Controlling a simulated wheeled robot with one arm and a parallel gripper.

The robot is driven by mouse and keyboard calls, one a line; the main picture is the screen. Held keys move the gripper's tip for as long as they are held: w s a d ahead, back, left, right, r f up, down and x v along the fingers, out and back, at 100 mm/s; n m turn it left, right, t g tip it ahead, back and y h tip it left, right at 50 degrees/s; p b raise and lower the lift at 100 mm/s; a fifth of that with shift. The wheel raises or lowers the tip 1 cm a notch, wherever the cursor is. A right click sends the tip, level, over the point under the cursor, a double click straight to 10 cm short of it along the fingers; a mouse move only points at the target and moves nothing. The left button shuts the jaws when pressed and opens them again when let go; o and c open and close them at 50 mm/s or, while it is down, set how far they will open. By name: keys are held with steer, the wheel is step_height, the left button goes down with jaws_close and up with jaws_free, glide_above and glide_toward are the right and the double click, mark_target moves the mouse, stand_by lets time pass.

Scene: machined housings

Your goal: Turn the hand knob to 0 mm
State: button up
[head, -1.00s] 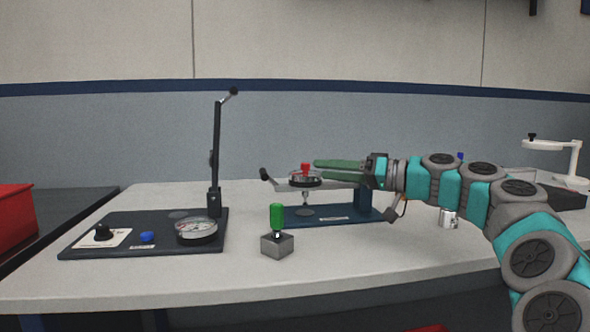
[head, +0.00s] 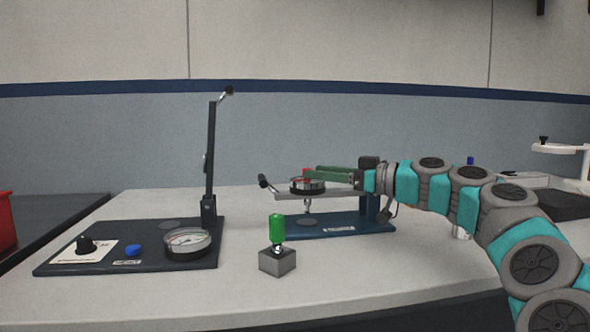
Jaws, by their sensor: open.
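A round dial with a dark rim and pale face (head: 307,187) sits on the arm of a stand with a blue base (head: 335,229). A small red knob (head: 307,171) stands on top of the dial, partly hidden by my gripper. My gripper (head: 306,173) comes in from the right with its green fingers level, just above the dial. The fingertips are at the red knob; the fingers are open. I cannot tell whether they touch it. Any mm scale is too small to read.
A dark panel (head: 140,262) at left carries a black knob (head: 86,245), a blue button (head: 133,250), a round gauge (head: 188,241) and an upright lever (head: 211,150). A metal block with a green handle (head: 277,229) stands in front of the stand. The table front is clear.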

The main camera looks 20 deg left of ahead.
mark_target(296, 178)
steer(key=a, duration=0.2)
steer(key=a+p, duration=0.1)
steer(key=a, duration=0.1)
steer(key=w+a, duration=0.1)
steer(key=a, duration=0.1)
steer(key=shift+a, duration=0.4)
jaws_close()
